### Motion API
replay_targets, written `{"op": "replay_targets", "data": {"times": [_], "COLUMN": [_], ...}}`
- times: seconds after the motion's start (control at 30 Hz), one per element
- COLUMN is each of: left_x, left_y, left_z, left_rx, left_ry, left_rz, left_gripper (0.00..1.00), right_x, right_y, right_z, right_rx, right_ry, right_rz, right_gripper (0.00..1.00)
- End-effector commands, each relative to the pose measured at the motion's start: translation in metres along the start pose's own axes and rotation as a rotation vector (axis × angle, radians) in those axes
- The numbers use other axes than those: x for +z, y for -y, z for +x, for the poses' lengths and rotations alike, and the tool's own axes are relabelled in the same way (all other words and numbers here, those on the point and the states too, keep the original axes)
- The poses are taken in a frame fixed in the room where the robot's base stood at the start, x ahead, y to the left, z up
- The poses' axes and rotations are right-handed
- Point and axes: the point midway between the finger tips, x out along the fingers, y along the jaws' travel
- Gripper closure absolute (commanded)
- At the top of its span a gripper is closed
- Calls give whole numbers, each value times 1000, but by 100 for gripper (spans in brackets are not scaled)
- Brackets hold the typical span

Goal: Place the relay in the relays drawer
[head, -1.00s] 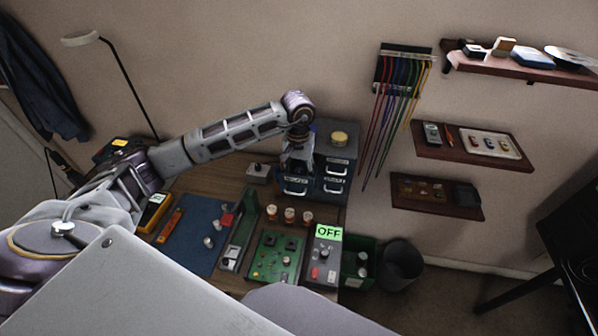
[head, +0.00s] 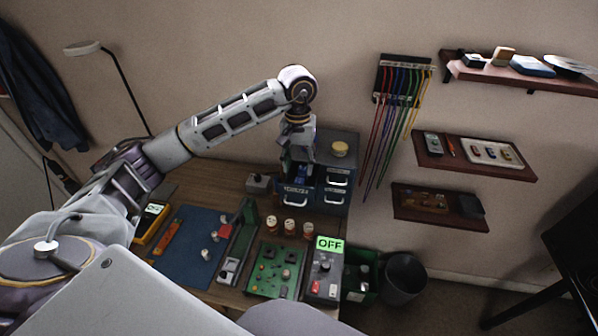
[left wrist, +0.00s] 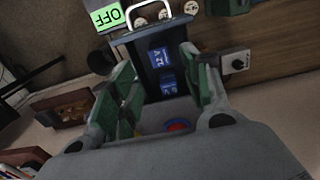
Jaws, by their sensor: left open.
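The relays drawer (head: 295,196) is the upper left one of the dark cabinet, and it is pulled open. A blue relay (head: 303,173) shows inside it, below my left gripper (head: 298,152). In the left wrist view, two blue labelled relays (left wrist: 160,57) (left wrist: 168,86) lie inside the dark drawer (left wrist: 125,48), with its handle at the top. My left gripper (left wrist: 157,68) is open, its green-padded fingers either side of this view of the relays, with nothing visibly held. My right gripper is not in view.
The dark cabinet (head: 348,165) has closed drawers beside the open one and a yellow round item on top. A small grey switch box (head: 259,183) stands left of it. Pill-like jars (head: 289,226) and a green circuit board (head: 275,268) lie in front. Cables hang right.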

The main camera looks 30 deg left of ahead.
Motion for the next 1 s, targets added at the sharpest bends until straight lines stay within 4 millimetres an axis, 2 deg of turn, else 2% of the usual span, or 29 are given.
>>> {"op": "replay_targets", "data": {"times": [0.2, 0.4, 1.0], "left_x": [-1, 0, 0], "left_y": [0, 0, 0], "left_z": [-23, -36, -41], "left_rx": [0, 1, 0], "left_ry": [-3, -1, 0], "left_rz": [0, 0, 0], "left_gripper": [52, 52, 52], "right_x": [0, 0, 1], "right_y": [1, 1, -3], "right_z": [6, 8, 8], "right_rx": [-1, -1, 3], "right_ry": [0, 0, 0], "right_rz": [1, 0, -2], "right_gripper": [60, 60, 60]}}
